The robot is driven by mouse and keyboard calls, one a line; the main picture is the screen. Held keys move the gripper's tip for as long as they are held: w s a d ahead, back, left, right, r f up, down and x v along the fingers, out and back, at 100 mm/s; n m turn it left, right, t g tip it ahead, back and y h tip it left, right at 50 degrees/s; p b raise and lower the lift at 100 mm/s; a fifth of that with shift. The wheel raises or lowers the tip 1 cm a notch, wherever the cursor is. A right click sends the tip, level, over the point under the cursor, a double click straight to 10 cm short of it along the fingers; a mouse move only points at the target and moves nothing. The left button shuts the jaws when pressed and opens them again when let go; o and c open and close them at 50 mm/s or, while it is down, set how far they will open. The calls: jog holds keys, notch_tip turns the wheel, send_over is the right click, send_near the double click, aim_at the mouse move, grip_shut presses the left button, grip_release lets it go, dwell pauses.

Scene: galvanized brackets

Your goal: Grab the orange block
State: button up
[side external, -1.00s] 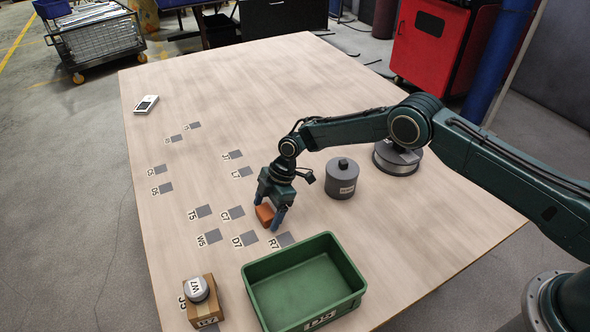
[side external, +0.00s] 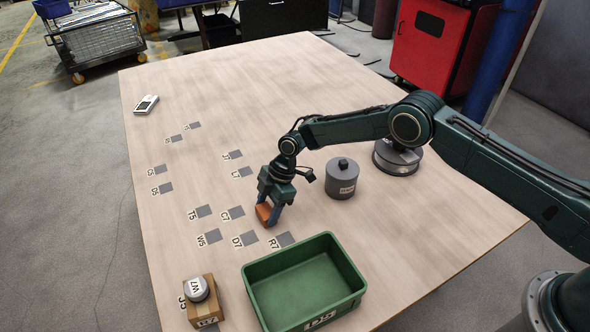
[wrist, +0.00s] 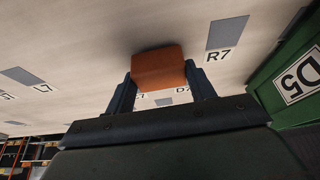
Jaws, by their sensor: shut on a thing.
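The orange block (side external: 265,212) is between the two fingers of my gripper (side external: 268,211), low over the table in the side view. In the wrist view the orange block (wrist: 158,69) sits between the fingertips of my gripper (wrist: 160,82), with a finger against each side. My gripper is shut on it. Whether the block still touches the table is hard to tell.
A green bin (side external: 305,283) labelled D5 stands in front of my gripper. A grey lidded canister (side external: 342,180) stands to its right. A cardboard box (side external: 203,300) bears a round grey weight (side external: 196,288). Flat labelled grey squares (side external: 204,211) lie to the left.

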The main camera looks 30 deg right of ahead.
aim_at(268, 209)
notch_tip(268, 209, up, 20)
jog(key=shift+f, duration=0.2)
dwell(0.4)
dwell(0.5)
